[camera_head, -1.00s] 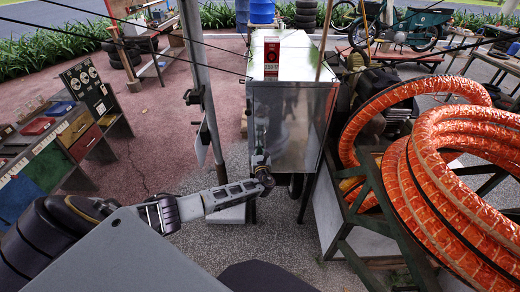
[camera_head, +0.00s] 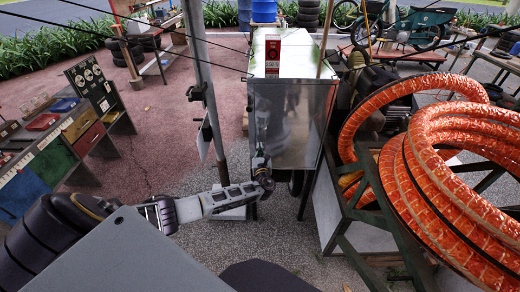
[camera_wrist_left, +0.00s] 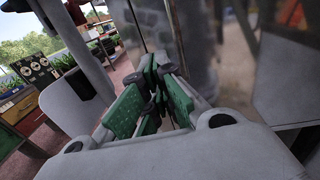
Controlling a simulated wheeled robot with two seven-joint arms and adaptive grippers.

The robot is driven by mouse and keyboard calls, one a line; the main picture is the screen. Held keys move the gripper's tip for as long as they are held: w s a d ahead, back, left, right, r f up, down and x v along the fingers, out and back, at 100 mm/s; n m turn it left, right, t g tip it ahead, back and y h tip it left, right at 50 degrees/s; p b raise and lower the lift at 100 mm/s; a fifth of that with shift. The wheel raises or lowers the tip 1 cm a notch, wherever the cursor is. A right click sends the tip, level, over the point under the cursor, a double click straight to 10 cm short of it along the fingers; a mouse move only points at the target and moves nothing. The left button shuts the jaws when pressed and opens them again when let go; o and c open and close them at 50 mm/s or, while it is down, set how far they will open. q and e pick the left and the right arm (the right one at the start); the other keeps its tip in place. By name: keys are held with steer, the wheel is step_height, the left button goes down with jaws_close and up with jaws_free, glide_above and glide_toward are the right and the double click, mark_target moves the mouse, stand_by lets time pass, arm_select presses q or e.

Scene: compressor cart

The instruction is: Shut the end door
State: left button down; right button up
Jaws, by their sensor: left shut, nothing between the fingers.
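The end door (camera_head: 300,125) is the shiny metal panel on the near end of the compressor cart's box (camera_head: 290,62). It looks close to flush with the box, but I cannot tell whether a gap is left. My left gripper (camera_head: 261,130) is upright in front of the panel's left part, its fingers shut and empty. In the left wrist view the shut green-padded fingers (camera_wrist_left: 158,92) point at the shiny panel (camera_wrist_left: 185,35), which reflects the surroundings. I cannot tell whether the fingertips touch it. My right gripper is out of view.
A large coil of orange hose (camera_head: 450,175) on a dark green frame stands close on the right. A grey post (camera_head: 200,80) stands left of the cart. A bench with coloured drawers (camera_head: 85,140) is at the left. Open paving lies between the bench and post.

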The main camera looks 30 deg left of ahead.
arm_select(q)
steer(key=v, duration=0.8)
steer(key=shift+s+a, duration=0.2)
steer(key=shift+s, duration=0.25)
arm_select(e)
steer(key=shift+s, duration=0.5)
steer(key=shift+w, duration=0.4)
